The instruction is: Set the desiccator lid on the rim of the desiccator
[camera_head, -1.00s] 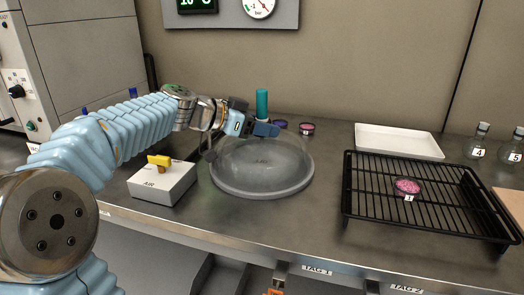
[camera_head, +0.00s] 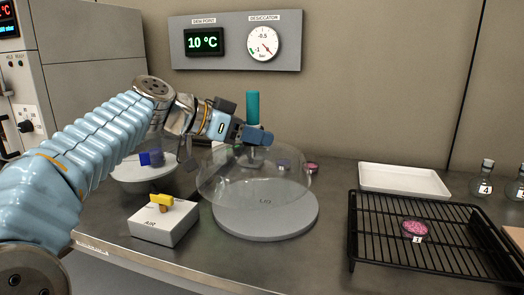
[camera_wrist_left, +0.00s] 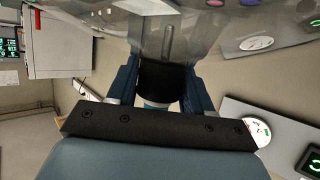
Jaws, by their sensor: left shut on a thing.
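The desiccator lid (camera_head: 235,182) is a clear dome with a teal knob on top. My left gripper (camera_head: 254,137) is shut on the base of the knob, and the lid hangs upright just above a round grey stand marked LID (camera_head: 285,224). In the left wrist view the two blue fingers (camera_wrist_left: 164,85) close on the dark knob base, with the clear dome (camera_wrist_left: 190,38) beyond. The desiccator (camera_head: 128,177), with a pale round top and a blue part, stands at left, partly hidden behind my left arm. My right gripper is out of view.
A white AIR box (camera_head: 163,222) with a yellow handle stands in front, between desiccator and stand. Petri dishes (camera_head: 311,167) lie behind the lid. A black wire rack (camera_head: 385,252) with a pink dish and a white tray (camera_head: 404,180) are at right. A gauge panel (camera_head: 236,40) hangs on the wall.

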